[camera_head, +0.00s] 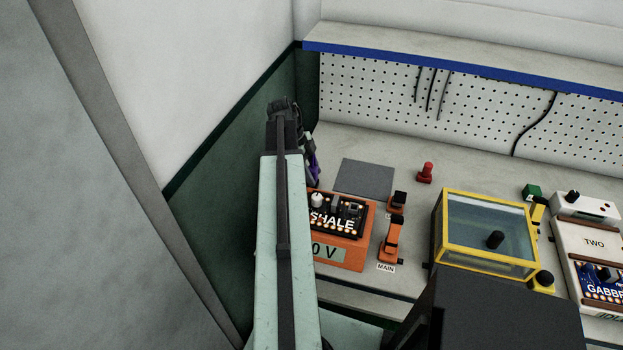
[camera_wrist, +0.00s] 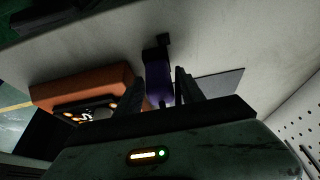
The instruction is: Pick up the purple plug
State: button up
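The purple plug (camera_wrist: 158,84) has a dark base and stands on the bench in the wrist view. In the head view only a sliver of the purple plug (camera_head: 314,167) shows just right of my arm, behind the orange unit. My gripper (camera_wrist: 160,75) has its two dark fingers spread, one on each side of the plug in the wrist view. In the head view my arm hides most of the gripper.
The orange unit (camera_head: 342,253) with a SHALE board stands close to the plug. A grey mat (camera_head: 364,179) lies behind it. Orange switches, a red knob (camera_head: 425,172) and a yellow-framed tank (camera_head: 487,232) stand to the right. A green wall (camera_head: 231,197) is close left of my arm.

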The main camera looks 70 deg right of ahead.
grip_shut()
jog(key=shift+r, duration=0.1)
